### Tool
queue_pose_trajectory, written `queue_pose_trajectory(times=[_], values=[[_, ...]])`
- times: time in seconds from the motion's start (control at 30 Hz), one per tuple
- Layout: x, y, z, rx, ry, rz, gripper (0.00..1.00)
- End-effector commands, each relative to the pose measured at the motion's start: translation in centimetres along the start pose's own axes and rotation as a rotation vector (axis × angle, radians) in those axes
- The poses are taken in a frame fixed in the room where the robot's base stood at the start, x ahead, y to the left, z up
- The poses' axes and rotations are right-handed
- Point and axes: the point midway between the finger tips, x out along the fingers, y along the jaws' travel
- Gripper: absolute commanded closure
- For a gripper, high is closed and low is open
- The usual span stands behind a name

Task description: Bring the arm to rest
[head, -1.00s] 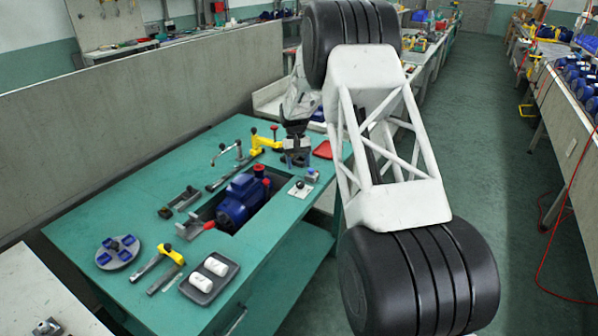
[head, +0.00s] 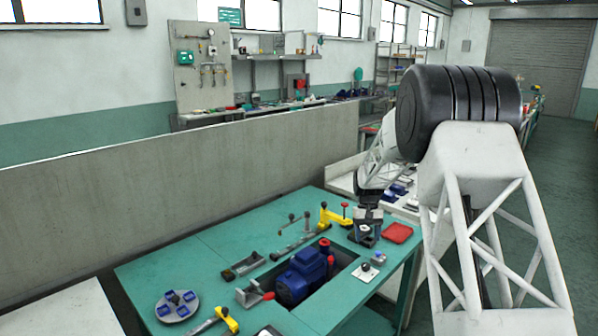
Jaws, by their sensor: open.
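My arm (head: 480,200), with white lattice links and black ribbed joints, fills the right of the head view. It bends over to the far right end of the green table (head: 190,262). My gripper (head: 366,234) points down there, between a yellow clamp (head: 336,216) and a red tray (head: 398,233). It is small and dark in the view, and I see nothing held in it. I cannot tell how far its fingertips are above the table top.
A blue pump (head: 303,275) sits in the table's recess, with a small plate (head: 368,270) to its right. A round grey fixture (head: 177,306) with blue blocks is at the front left. A low grey partition (head: 180,185) runs behind the table. Floor is free at the right.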

Motion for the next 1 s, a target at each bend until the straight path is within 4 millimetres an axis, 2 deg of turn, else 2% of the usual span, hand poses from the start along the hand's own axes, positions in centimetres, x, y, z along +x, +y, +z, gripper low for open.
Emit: queue_pose_trajectory(times=[0.03,0.2,0.5,1.0], values=[[-0.9,-0.2,1.3,0.0,0.012,0.001,0.41],[-3.1,-0.7,5.1,0.001,0.05,0.003,0.41],[-6.0,-1.6,12.2,0.002,0.112,0.006,0.41],[-8.7,-2.9,24.1,0.004,0.218,0.009,0.41]])
